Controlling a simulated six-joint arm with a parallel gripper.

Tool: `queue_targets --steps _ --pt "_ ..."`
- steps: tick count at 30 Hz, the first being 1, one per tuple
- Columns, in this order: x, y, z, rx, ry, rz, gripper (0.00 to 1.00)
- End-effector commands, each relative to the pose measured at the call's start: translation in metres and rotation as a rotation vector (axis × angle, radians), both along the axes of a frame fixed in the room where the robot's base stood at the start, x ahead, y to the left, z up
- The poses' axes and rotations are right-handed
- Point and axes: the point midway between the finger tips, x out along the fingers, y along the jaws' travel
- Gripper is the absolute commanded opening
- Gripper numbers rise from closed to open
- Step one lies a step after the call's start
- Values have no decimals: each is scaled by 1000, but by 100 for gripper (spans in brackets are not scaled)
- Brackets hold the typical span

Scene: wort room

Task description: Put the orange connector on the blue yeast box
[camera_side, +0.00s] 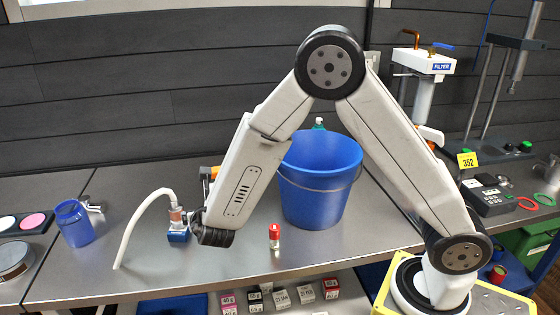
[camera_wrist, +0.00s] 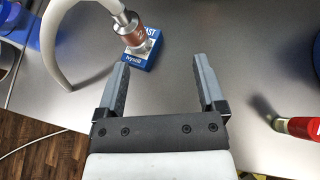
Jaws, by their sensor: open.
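The orange connector (camera_side: 177,215), a copper-coloured fitting on the end of a curved white hose, stands about upright on top of the small blue yeast box (camera_side: 178,237) on the metal bench. In the wrist view the connector (camera_wrist: 128,31) meets the top of the box (camera_wrist: 140,62), which bears white lettering; whether it is fully seated is hard to tell. My gripper (camera_wrist: 160,70) is open and empty. Its two grey fingers point toward the box and sit apart from it and from the connector. In the side view my fingers are mostly hidden near the wrist, just right of the box.
A red-and-white vial (camera_side: 274,238) stands right of my gripper. A large blue bucket (camera_side: 318,190) stands behind it. A blue cup (camera_side: 74,224) is at the left. The white hose (camera_side: 137,222) arches down to the bench. The bench between box and vial is clear.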

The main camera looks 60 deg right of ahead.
Motion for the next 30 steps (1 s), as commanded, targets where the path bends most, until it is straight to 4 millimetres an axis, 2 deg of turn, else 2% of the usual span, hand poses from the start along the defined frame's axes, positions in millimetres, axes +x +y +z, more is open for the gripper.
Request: queue_targets --steps 6,12,21,30 --pt "-36 -42 -1 200 36 -288 89" --pt "-76 -68 -4 411 46 -571 89" --pt "-129 -84 -8 716 20 -963 89" --pt "-173 -81 -7 1055 -68 -1373 89"
